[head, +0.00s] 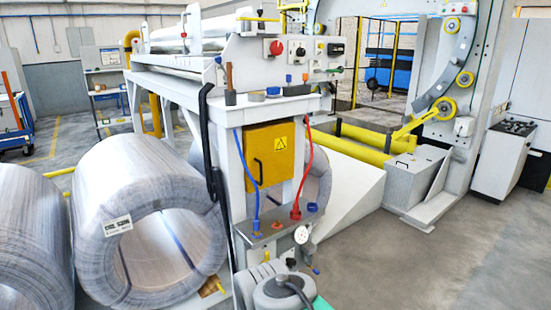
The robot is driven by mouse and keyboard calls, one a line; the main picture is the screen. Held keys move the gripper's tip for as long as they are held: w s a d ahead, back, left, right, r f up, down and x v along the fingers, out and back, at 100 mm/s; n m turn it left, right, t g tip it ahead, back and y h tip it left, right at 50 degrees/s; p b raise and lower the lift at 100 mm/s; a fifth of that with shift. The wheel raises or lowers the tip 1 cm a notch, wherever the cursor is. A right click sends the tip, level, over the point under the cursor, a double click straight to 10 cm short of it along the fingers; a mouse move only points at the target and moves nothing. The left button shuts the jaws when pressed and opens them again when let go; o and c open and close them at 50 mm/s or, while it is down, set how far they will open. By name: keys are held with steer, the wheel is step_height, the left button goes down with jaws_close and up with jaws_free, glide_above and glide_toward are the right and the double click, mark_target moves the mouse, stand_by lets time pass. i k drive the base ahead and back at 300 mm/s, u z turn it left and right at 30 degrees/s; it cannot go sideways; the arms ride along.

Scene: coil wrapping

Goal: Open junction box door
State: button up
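The junction box (268,150) is an orange-yellow box mounted in the white frame of the machine, near the middle of the head view. Its front door carries a yellow warning triangle and a small dark handle (257,170) at the lower left. The door looks closed, flush with the box. Rounded grey and white parts with a black cable at the bottom centre look like my own arm, below the box and apart from it. I cannot make out gripper fingers anywhere.
A blue cable (245,185) and a red cable (307,165) hang on either side of the box down to a grey ledge (272,230). Large wire coils (105,190) stand at left. A control panel (305,50) is above. Open floor (400,265) lies at right.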

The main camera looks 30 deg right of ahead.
mark_target(270, 150)
steer(key=z, duration=1.55)
steer(key=i, duration=0.75)
steer(key=u, duration=2.9)
